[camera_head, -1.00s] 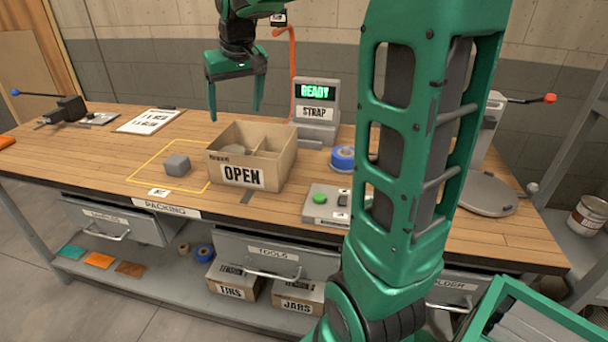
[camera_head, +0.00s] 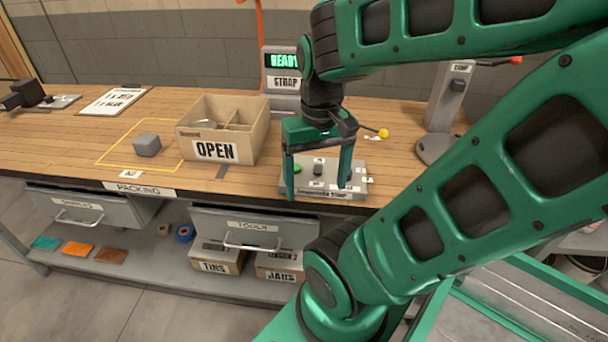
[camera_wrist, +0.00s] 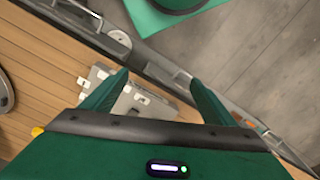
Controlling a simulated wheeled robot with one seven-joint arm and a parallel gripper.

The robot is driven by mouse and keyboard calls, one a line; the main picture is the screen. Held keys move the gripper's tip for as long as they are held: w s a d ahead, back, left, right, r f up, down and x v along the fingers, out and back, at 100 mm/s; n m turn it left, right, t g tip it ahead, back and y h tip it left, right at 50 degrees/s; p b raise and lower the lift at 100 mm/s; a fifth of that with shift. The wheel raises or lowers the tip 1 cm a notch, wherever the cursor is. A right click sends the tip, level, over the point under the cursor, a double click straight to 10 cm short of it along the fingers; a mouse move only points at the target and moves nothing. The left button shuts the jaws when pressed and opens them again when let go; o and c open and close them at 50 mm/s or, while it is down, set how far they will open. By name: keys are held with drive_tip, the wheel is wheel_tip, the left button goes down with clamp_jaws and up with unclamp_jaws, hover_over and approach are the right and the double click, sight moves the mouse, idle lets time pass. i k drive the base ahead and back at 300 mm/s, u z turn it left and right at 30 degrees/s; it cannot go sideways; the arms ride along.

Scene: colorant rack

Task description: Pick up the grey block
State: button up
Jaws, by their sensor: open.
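The grey block (camera_head: 146,145) is a small cube on the wooden bench top, inside the yellow outlined square at the left, beside the open box. My gripper (camera_head: 318,190) is open and empty, pointing down over the grey control panel (camera_head: 328,166), well to the right of the block. In the wrist view my gripper (camera_wrist: 160,80) has its two fingers spread, with part of the panel (camera_wrist: 128,98) between and beside them. The block does not show in the wrist view.
A cardboard box (camera_head: 222,151) marked OPEN stands between the block and my gripper. A READY display (camera_head: 284,62) stands behind it. A clipboard (camera_head: 116,100) lies at the back left.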

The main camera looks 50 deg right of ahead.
sight(146, 144)
drive_tip(key=k, duration=0.5)
drive_tip(key=u, duration=1.4)
drive_tip(key=i, duration=2.15)
drive_tip(key=z, duration=1.15)
